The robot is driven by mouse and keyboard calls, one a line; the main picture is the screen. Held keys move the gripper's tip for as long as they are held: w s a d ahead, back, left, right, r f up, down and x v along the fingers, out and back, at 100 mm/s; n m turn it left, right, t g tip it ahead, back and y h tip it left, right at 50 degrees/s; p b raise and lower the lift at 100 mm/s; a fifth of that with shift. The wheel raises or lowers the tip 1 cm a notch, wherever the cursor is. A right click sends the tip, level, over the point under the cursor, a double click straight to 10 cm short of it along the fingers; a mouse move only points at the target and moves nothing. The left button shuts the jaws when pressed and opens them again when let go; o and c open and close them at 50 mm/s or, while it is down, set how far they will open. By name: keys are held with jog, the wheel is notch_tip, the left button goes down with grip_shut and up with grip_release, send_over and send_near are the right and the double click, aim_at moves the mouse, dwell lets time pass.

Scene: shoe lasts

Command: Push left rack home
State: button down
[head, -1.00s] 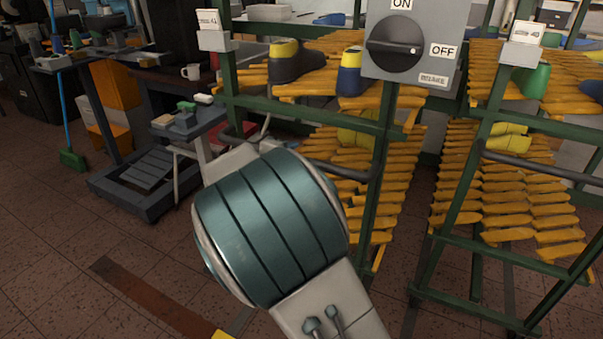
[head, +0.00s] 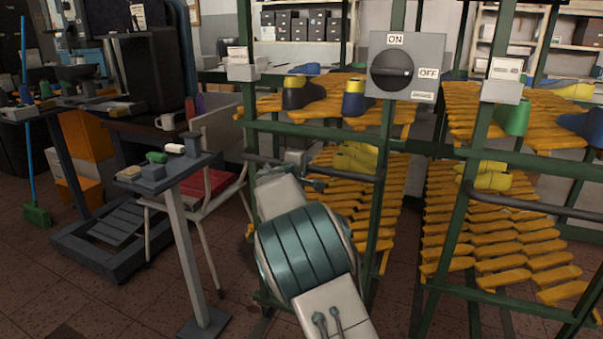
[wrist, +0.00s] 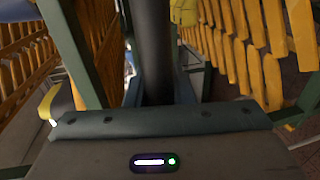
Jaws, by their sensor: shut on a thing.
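The left rack (head: 380,220) is a green frame with yellow slatted shelves and a white card holder (head: 242,65) on its front post. Its dark handle bar (head: 350,175) runs across the front; it shows as a dark bar in the wrist view (wrist: 154,50). My gripper (head: 297,163) is at this bar, shut on it; my own arm link partly covers the grip, and the fingertips are not clear in either view. Dark and yellow lasts (head: 303,92) sit on the upper shelf, and yellow lasts (head: 355,158) on the shelf below.
A second green rack (head: 470,200) stands close on the right, with a green last (head: 513,117). A grey ON/OFF switch box (head: 407,66) shows in front of the racks. A small grey stand (head: 185,240) and a white-framed chair (head: 232,125) with a red seat are on the left.

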jog(key=shift+w+r, duration=0.15)
jog(key=shift+w, duration=0.35)
jog(key=shift+d+r, duration=0.1)
jog(key=shift+d, duration=0.05)
jog(key=c, duration=1.3)
grip_release()
jog(key=shift+w, duration=0.15)
jog(key=shift+o, duration=0.2)
jog(key=shift+d, duration=0.1)
jog(key=shift+f, duration=0.2)
jog(key=v, duration=1.4)
jog(key=shift+w, duration=0.15)
